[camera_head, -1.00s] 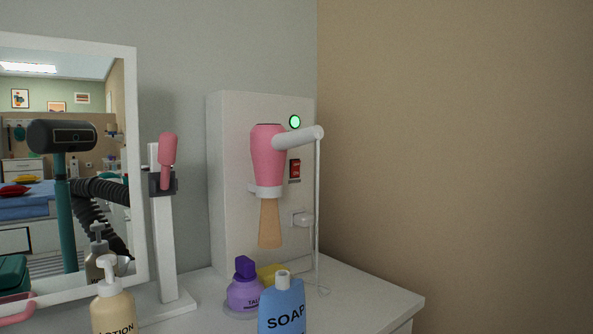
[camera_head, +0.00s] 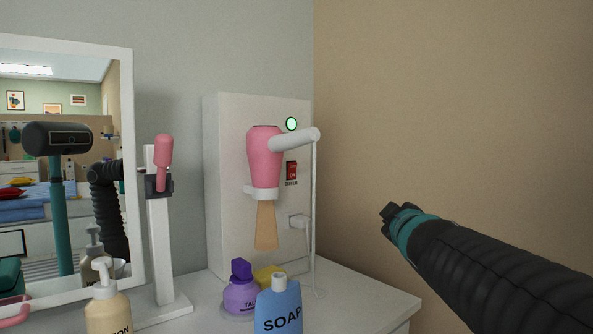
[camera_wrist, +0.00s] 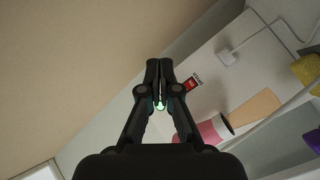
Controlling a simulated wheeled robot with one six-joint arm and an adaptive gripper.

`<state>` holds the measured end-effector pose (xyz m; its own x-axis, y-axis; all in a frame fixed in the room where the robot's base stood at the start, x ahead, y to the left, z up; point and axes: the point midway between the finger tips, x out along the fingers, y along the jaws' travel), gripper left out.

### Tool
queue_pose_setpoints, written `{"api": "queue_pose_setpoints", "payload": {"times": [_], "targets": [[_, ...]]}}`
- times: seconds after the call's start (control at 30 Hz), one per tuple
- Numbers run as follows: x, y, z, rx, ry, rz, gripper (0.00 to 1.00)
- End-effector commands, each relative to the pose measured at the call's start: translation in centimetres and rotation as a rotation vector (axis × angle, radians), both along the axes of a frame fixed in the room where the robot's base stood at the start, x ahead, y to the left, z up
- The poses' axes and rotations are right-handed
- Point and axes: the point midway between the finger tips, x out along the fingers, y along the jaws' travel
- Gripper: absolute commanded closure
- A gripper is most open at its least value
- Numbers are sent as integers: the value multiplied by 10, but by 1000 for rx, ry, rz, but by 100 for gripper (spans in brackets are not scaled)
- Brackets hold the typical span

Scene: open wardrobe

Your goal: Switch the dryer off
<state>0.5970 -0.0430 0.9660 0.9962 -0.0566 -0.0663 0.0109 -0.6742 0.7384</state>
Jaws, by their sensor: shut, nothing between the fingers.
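A red switch (camera_head: 292,171) labelled dryer sits on the panel to the right of the dryer. A round green light (camera_head: 292,124) above it is lit. In the wrist view the red switch (camera_wrist: 190,86) shows just right of the fingertips, and the green light (camera_wrist: 160,105) shows between the fingers. My gripper (camera_head: 387,212) is shut and empty, in front of the brown wall, right of the panel and apart from it. Its fingertips (camera_wrist: 159,62) are together.
A blue soap bottle (camera_head: 279,308), purple talc bottle (camera_head: 241,290) and cream lotion bottle (camera_head: 108,310) stand in front. A mirror (camera_head: 128,170) is at left.

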Motion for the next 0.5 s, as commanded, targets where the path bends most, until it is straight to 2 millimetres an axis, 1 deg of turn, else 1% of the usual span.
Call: {"api": "queue_pose_setpoints", "payload": {"times": [0.03, 0.1, 0.2, 0.33, 0.4, 0.5], "targets": [[19, 5, 14, -61, -48, 46, 100], [39, 16, 33, -149, -115, 119, 100], [64, 33, 54, -273, -203, 231, 100], [90, 57, 66, -425, -293, 382, 100], [99, 68, 67, -493, -328, 458, 100], [108, 80, 64, -572, -366, 552, 100]]}}
